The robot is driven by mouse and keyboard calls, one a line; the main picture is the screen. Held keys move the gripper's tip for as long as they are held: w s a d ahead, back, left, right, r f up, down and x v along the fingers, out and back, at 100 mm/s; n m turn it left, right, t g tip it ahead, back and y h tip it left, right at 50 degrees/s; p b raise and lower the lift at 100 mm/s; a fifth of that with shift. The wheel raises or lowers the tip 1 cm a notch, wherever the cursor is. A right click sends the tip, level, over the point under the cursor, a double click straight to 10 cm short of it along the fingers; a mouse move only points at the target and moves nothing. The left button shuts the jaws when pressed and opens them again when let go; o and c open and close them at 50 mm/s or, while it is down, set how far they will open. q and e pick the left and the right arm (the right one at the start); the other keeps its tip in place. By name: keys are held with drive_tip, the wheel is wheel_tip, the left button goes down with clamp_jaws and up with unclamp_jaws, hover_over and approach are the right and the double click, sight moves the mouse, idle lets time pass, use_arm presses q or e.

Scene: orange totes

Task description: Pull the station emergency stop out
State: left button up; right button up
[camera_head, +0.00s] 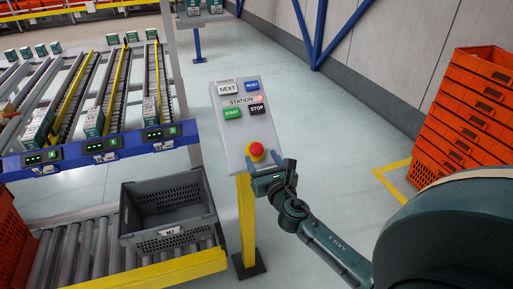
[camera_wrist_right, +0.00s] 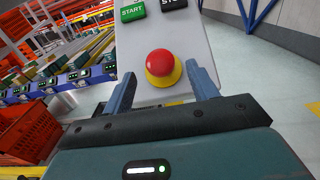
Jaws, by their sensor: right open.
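The station emergency stop (camera_head: 256,149) is a red mushroom button on a yellow collar, low on the grey control panel (camera_head: 239,128). In the right wrist view the red button (camera_wrist_right: 160,62) stands between and beyond the two blue fingers. My right gripper (camera_head: 263,160) is just below the button in the head view. It is open, and its fingers (camera_wrist_right: 163,85) are on either side of the button with gaps; contact is not visible. The panel stands on a yellow post (camera_head: 247,220). My left gripper is not in view.
Above the stop are START (camera_head: 232,113), STOP (camera_head: 257,109), NEXT (camera_head: 227,89) and a blue button (camera_head: 252,86). A grey tote (camera_head: 165,240) sits on the roller conveyor at left. Stacked orange totes (camera_head: 470,110) stand at right. Floor behind the panel is clear.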

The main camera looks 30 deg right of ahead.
sight(258, 152)
drive_tip(key=x, duration=0.5)
drive_tip(key=shift+w, duration=0.15)
drive_tip(key=shift+c, duration=0.5)
